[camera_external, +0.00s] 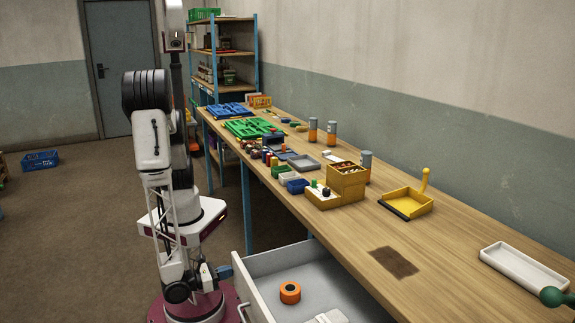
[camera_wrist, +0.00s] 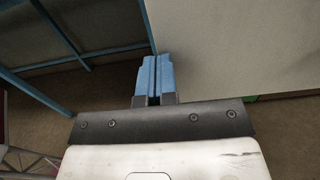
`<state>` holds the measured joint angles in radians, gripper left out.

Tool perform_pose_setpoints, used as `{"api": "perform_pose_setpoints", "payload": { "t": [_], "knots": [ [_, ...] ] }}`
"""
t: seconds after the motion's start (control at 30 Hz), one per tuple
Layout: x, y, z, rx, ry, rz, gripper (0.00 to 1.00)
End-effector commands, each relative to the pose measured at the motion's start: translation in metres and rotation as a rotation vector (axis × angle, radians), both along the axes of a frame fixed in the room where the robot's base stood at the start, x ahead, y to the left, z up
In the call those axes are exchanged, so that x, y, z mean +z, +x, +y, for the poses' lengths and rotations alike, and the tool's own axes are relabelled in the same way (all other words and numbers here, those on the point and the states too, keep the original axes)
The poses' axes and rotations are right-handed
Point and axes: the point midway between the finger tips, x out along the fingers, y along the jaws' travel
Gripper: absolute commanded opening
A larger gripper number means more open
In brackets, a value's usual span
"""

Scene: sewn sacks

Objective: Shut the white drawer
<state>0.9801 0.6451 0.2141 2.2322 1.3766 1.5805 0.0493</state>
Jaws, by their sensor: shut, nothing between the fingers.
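The white drawer (camera_external: 262,264) stands pulled out under the workbench, at the bottom middle of the external view. An orange ring-shaped thing (camera_external: 290,293) and a pale object (camera_external: 331,316) lie in it. Its handle (camera_external: 242,312) is on the front panel, facing my base. My gripper (camera_external: 224,272) is low, close to the drawer's far front corner; I cannot tell whether it touches. In the wrist view the blue fingers (camera_wrist: 153,78) are shut together and empty. A large pale surface (camera_wrist: 230,50) fills the upper right there, beside the fingertips.
The wooden workbench (camera_external: 450,235) holds a yellow tray (camera_external: 407,203), yellow boxes (camera_external: 340,187), green and blue trays and a white tray (camera_external: 524,267). Blue bench legs (camera_external: 247,205) stand beyond the drawer. Floor to the left is mostly clear.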

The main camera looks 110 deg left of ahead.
Motion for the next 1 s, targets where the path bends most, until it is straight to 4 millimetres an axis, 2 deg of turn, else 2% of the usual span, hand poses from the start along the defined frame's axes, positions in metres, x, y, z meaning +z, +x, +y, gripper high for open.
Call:
{"api": "perform_pose_setpoints", "payload": {
  "t": [0.37, 1.0],
  "knots": [
    [0.0, 0.032, 0.033, 0.004, 0.0, 0.0, 0.0],
    [0.0, 0.121, 0.122, 0.005, -0.001, -0.001, 0.0]
  ]
}}
